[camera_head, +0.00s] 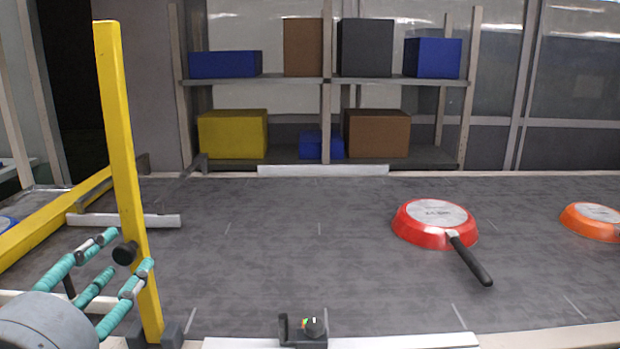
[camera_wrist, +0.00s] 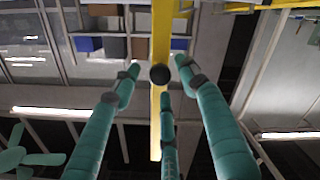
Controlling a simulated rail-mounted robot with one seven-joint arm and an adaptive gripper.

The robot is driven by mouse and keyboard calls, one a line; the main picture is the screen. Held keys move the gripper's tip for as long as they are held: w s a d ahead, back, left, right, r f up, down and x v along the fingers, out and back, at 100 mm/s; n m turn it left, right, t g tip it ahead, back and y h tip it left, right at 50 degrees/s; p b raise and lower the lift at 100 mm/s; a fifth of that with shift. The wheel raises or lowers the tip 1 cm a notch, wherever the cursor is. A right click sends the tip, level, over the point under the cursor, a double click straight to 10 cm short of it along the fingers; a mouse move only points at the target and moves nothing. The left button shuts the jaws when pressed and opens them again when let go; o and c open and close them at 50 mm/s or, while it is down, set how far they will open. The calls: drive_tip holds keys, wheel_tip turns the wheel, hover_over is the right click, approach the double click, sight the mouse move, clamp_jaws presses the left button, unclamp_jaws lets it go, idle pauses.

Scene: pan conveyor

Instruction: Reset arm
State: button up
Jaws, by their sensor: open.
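My gripper (camera_head: 117,268) is at the lower left of the head view, with its teal fingers spread and nothing held between them. The fingers also show in the wrist view (camera_wrist: 158,90), pointing toward a yellow post. The upright yellow post (camera_head: 122,150) stands by the fingertips, and a black knob (camera_head: 125,253) sits between them in both views. I cannot tell whether any finger touches the post. A red pan (camera_head: 405,226) lies upside down on the grey conveyor (camera_head: 270,270), its black handle toward the lower right, well away from my gripper.
An orange pan (camera_head: 585,222) lies upside down at the right edge. A small black fixture (camera_head: 303,330) stands at the conveyor's near edge. A yellow rail (camera_head: 55,222) runs along the left. Shelves (camera_head: 350,80) with coloured boxes stand behind. The conveyor's middle is clear.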

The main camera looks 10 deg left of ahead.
drive_tip(key=shift+w, duration=0.45)
drive_tip(key=shift+r+p, duration=0.15)
drive_tip(key=shift+p, duration=0.2)
drive_tip(key=shift+w+a, duration=0.1)
